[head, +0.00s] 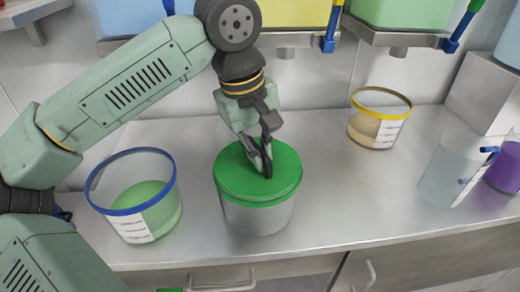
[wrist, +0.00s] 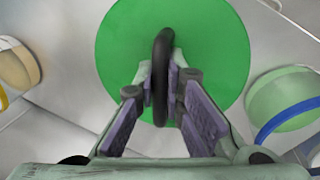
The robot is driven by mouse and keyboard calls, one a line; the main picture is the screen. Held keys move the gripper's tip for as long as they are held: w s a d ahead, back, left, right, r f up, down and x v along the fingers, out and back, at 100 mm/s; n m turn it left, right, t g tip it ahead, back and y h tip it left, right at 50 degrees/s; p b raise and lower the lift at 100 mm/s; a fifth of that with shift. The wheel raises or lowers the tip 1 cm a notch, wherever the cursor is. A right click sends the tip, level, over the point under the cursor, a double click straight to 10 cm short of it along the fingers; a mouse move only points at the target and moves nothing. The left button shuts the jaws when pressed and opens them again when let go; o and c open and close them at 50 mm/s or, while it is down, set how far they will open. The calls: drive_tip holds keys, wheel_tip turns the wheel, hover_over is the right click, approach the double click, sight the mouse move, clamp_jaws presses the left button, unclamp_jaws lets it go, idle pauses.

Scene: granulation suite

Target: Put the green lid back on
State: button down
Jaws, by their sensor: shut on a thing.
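The green lid (head: 240,178) lies on top of a grey-white tub (head: 257,216) in the middle of the counter, looking level and covering its mouth in the head view. In the wrist view the green lid (wrist: 120,60) fills the upper middle, with a dark upright handle (wrist: 161,75) at its centre. My gripper (head: 262,165) points down at the lid's centre. In the wrist view my gripper (wrist: 164,88) has its fingers on either side of the handle, shut on it. Whether the lid is fully seated all round cannot be told.
A blue-rimmed tub with green contents (head: 137,200) stands close on the left. A yellow-rimmed tub (head: 378,120) is back right, with a clear jug (head: 450,172) and a purple vessel (head: 504,170) at far right. The counter (head: 325,190) right of the lidded tub is clear.

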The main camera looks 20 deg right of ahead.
sight(249, 171)
drive_tip(key=shift+f, duration=0.15)
drive_tip(key=c, duration=1.6)
unclamp_jaws()
wheel_tip(249, 171, up, 12)
drive_tip(key=a, duration=0.2)
drive_tip(key=shift+s+a, duration=0.15)
drive_tip(key=shift+f, duration=0.15)
